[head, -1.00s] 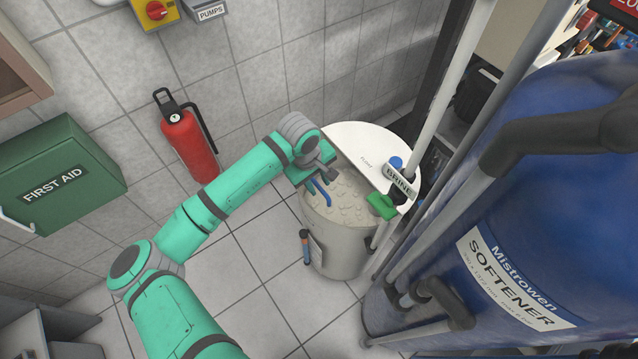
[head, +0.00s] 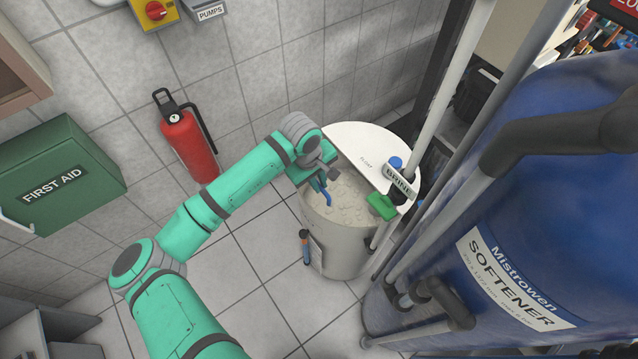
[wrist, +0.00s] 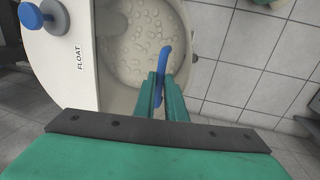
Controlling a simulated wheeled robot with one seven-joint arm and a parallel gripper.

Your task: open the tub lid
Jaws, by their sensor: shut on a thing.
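The cream brine tub (head: 335,255) stands on the floor in the head view. A fixed white half of its top (head: 362,143) covers the back, marked FLOAT in the wrist view (wrist: 55,75). The front half shows pale lumpy salt (head: 350,205). A blue curved handle-like piece (head: 326,195) is over this front half; it also shows in the wrist view (wrist: 164,58). My gripper (head: 320,180) is at it, with its two green fingers (wrist: 161,78) shut on the blue piece. I cannot make out a separate lid panel, and the fingers hide part of the handle.
A green block (head: 382,206) and a BRINE tag (head: 399,180) are at the tub's right edge, next to grey pipes. The blue softener tank (head: 520,230) stands close on the right. A red extinguisher (head: 188,145) hangs on the wall.

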